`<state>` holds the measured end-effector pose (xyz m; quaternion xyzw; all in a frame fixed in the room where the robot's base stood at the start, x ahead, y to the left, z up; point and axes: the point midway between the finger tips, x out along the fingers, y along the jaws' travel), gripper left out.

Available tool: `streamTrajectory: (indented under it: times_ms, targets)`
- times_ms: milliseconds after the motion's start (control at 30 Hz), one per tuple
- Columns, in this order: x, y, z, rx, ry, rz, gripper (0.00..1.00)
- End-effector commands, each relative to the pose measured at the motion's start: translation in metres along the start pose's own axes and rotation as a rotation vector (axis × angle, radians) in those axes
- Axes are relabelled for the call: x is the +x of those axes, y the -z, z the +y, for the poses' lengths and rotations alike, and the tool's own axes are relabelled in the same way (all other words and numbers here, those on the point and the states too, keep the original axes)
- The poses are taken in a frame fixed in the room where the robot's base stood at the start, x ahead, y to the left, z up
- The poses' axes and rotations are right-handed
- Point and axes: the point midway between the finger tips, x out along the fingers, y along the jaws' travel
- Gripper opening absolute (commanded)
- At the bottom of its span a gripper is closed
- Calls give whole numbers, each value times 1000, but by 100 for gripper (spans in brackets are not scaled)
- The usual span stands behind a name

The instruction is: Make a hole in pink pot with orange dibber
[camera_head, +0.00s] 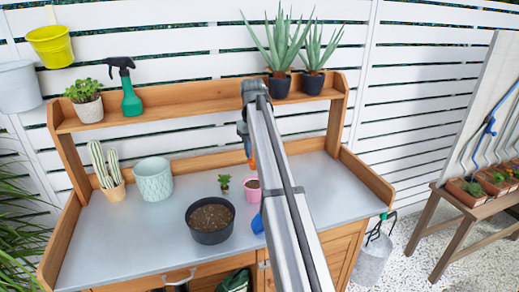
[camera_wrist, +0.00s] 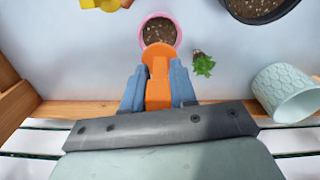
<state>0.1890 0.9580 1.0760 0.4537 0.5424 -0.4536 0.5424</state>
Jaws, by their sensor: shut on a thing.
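The pink pot (camera_head: 251,188) stands on the metal bench top, filled with dark soil. In the wrist view the pink pot (camera_wrist: 160,32) is at the top centre, its soil surface showing. My gripper (camera_wrist: 157,82) is shut on the orange dibber (camera_wrist: 157,91), with one blue-grey finger on each side. The dibber overlaps the pot's near rim in the wrist view; I cannot tell its height above the rim. In the head view only a bit of orange (camera_head: 252,163) shows beside my arm, above the pot, and most of the gripper is hidden.
A small green plant (camera_head: 224,182) is just left of the pink pot. A dark pot of soil (camera_head: 211,222) stands in front, left. A pale textured pot (camera_head: 153,180) and a cactus (camera_head: 106,168) stand further left. A blue thing (camera_head: 257,223) is partly hidden by my arm. The front left bench is clear.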

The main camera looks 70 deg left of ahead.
Motion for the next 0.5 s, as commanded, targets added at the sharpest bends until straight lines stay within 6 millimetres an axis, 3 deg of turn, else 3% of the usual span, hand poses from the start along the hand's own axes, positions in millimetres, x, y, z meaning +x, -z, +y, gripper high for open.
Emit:
streamTrajectory:
  times_ms: [500]
  targets:
    - [29, 0, 0, 0, 0, 0, 0]
